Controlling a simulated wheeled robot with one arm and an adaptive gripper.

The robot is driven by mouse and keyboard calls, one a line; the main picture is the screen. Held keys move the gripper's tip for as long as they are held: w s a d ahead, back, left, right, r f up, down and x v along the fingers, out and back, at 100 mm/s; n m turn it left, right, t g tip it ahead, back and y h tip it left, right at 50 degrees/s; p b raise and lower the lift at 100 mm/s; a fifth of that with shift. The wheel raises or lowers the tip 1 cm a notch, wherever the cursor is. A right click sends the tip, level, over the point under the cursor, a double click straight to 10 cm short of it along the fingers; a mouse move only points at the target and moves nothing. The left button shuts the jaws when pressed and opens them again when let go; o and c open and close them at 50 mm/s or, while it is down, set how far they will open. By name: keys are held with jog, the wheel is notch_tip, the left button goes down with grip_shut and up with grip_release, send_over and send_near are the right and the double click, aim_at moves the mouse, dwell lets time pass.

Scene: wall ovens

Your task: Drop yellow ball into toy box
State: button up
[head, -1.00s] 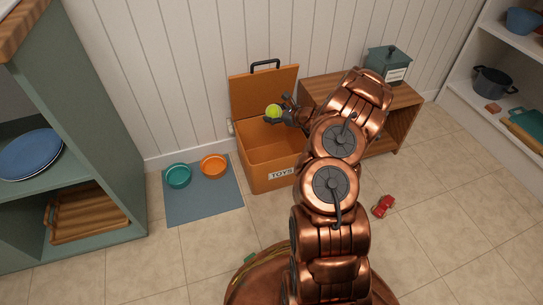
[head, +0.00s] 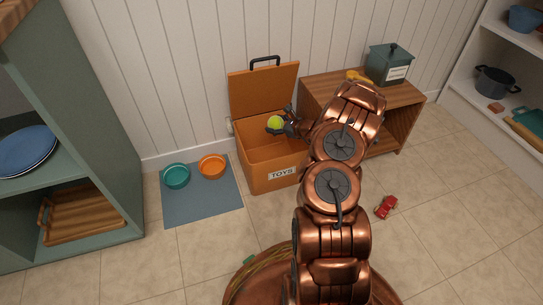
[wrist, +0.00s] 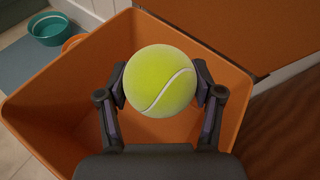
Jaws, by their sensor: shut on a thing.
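The yellow ball (head: 275,122) is a tennis ball with a pale seam, also large in the wrist view (wrist: 160,81). My gripper (head: 277,125) is shut on it, with one finger on each side in the wrist view (wrist: 162,88). The orange toy box (head: 262,178) stands on the floor against the wall, marked TOYS on its front, with its lid (head: 264,90) raised. In the wrist view the ball is over the box's open top, and the box walls (wrist: 60,75) surround it. The part of the box interior behind the ball and gripper is hidden.
A wooden cabinet (head: 400,125) stands right of the box, bearing a green canister (head: 389,65) and a yellow object (head: 358,76). Teal (head: 176,176) and orange (head: 212,167) bowls sit on a blue mat (head: 205,203). A red toy (head: 386,207) lies on the floor.

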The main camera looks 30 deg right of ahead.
jog(key=o, duration=1.2)
jog(key=v, duration=1.2)
jog(key=shift+r, duration=0.1)
